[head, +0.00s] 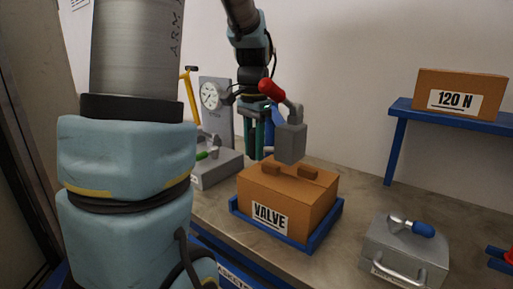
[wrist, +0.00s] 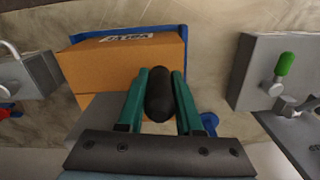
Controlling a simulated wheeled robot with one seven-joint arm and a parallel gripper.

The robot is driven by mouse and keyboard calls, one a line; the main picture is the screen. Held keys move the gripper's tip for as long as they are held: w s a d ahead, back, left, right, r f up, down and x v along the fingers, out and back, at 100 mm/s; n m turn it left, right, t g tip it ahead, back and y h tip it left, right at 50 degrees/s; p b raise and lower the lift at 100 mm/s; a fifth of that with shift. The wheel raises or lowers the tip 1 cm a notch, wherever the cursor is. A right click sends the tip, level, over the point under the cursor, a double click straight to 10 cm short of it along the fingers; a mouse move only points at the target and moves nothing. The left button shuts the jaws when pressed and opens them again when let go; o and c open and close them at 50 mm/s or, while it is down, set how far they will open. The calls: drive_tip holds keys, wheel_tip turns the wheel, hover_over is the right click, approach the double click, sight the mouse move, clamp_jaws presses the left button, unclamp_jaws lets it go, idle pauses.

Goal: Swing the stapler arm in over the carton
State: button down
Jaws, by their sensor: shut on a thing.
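The orange-brown carton (head: 297,207), labelled VALVE, sits in a shallow blue tray (head: 330,219) on the bench; it also shows in the wrist view (wrist: 130,62). The stapler arm ends in a grey block-shaped head (head: 291,143) with a red lever (head: 271,90) above it. The head hangs by the carton's rear top edge; its exact overlap is unclear. My gripper (head: 257,142) points down behind the carton. In the wrist view its green fingers (wrist: 160,98) are shut on a black grip (wrist: 160,80), apparently the stapler arm's. The grip's joint to the arm is hidden.
A grey dial gauge stand (head: 216,110) is left of the carton. A grey case with a blue-handled clamp (head: 405,250) is front right. A blue shelf (head: 450,115) holds a box marked 120 N (head: 460,93). Bare bench lies right of the tray.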

drive_tip(key=shift+w+a, duration=0.2)
drive_tip(key=shift+a, duration=0.05)
drive_tip(key=c, duration=0.8)
unclamp_jaws()
drive_tip(key=shift+w, duration=0.1)
drive_tip(key=shift+o, duration=1.1)
drive_tip(key=shift+r, duration=0.1)
wheel_tip(320, 180, up, 11)
drive_tip(key=shift+f+b, duration=0.15)
drive_tip(key=shift+b, duration=0.5)
